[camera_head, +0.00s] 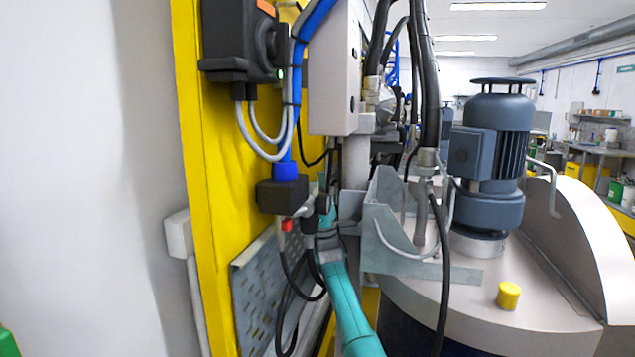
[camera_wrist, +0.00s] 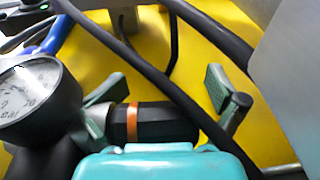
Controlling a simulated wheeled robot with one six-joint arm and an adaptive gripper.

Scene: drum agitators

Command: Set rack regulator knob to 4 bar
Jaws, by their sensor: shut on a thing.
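In the wrist view, the regulator knob (camera_wrist: 165,123) is a dark ribbed cylinder with an orange ring at its left end. It lies sideways between the two grey-green fingers of my gripper (camera_wrist: 166,100), which is shut on it. A round pressure gauge (camera_wrist: 35,98) with a white dial and black rim is at the left, partly cut off. Its needle and reading are too unclear to tell. In the head view, my teal arm reaches up beside the yellow rack (camera_head: 212,200).
Dark cables (camera_wrist: 135,55) cross in front of the yellow panel, close by the fingers. A black block (camera_head: 282,195) with a blue hose hangs on the rack, above a perforated grey plate (camera_head: 255,290). A drum with a blue-grey motor (camera_head: 492,150) stands close on the right.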

